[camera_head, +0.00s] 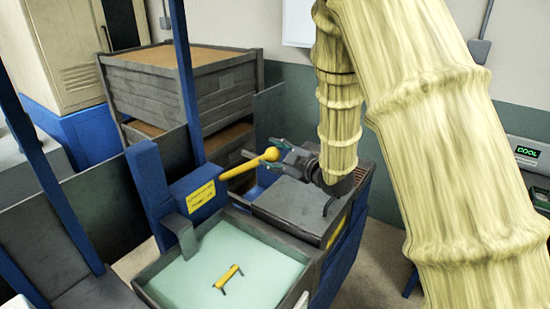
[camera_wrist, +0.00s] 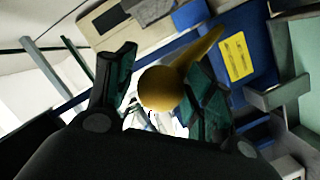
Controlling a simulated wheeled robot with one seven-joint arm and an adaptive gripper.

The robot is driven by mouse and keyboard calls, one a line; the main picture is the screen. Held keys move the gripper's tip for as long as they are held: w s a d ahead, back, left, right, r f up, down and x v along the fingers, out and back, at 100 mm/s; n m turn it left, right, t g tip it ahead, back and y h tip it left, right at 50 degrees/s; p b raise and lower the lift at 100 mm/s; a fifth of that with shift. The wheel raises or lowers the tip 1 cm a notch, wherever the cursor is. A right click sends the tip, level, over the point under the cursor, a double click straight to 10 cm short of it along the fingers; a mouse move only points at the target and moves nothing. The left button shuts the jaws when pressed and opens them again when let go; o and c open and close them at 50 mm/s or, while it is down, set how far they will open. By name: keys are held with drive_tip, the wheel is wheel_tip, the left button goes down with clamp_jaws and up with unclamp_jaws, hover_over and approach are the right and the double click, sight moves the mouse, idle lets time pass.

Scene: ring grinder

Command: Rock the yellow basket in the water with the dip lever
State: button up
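The dip lever (camera_head: 245,167) is a yellow bar ending in a round yellow knob, and it sticks out to the right from a blue post. Its knob (camera_wrist: 160,88) fills the middle of the wrist view, between the two teal-padded fingers. My gripper (camera_head: 280,155) is open at the knob, with a finger on either side and no clear contact visible. The yellow basket (camera_head: 229,277) shows only as a small yellow bar with dark ends in the pale green water (camera_head: 268,262) of the grey tank. The rest of the basket cannot be made out.
A grey-topped box (camera_head: 292,205) stands beside the tank, below my gripper. The blue post (camera_head: 150,190) carries a yellow label. Stacked grey crates (camera_head: 160,95) stand behind the lever. A panel reading COOL (camera_head: 527,152) is at the right.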

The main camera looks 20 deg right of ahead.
drive_tip(key=shift+o, duration=1.2)
drive_tip(key=shift+w+a+r, duration=0.25)
drive_tip(key=shift+w+r, duration=0.05)
drive_tip(key=shift+r, duration=0.25)
drive_tip(key=shift+a+f, duration=0.1)
drive_tip(key=shift+a, duration=0.15)
drive_tip(key=shift+s+d+f, duration=0.15)
drive_tip(key=shift+d+f, duration=0.1)
drive_tip(key=shift+d, duration=0.1)
drive_tip(key=v, duration=1.2)
drive_tip(key=shift+d, duration=0.1)
